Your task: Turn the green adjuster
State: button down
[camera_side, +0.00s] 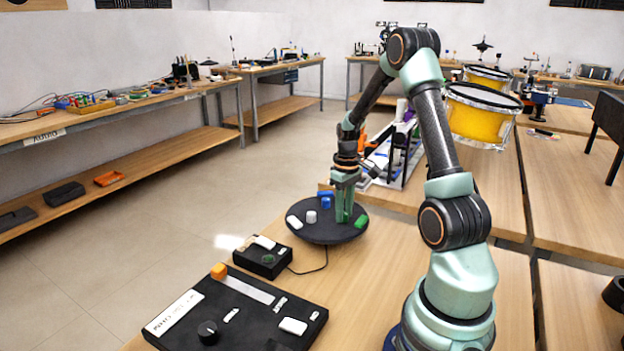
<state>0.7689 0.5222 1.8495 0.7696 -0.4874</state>
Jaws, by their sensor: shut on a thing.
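A round black disc (325,235) sits on the wooden table and carries several small coloured pieces. The green adjuster (362,222) is a small green block near the disc's right edge. My gripper (345,219) points down over the right half of the disc, its green fingers low and close together. It is shut, with the fingertips right at the left side of the green adjuster. The exact contact is too small to make out.
Also on the disc are a white block (294,222), a pale grey knob (311,217) and a blue block (325,198). A small black box (262,259) with a cable and a larger black panel (240,318) lie nearer the front. Yellow drums (480,120) stand behind my arm.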

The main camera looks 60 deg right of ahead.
jog(key=m, duration=0.5)
jog(key=shift+m, duration=0.3)
jog(key=m, duration=0.5)
jog(key=shift+m, duration=0.4)
jog(key=c, duration=0.6)
grip_release()
jog(key=shift+r, duration=0.1)
notch_tip(320, 180, up, 12)
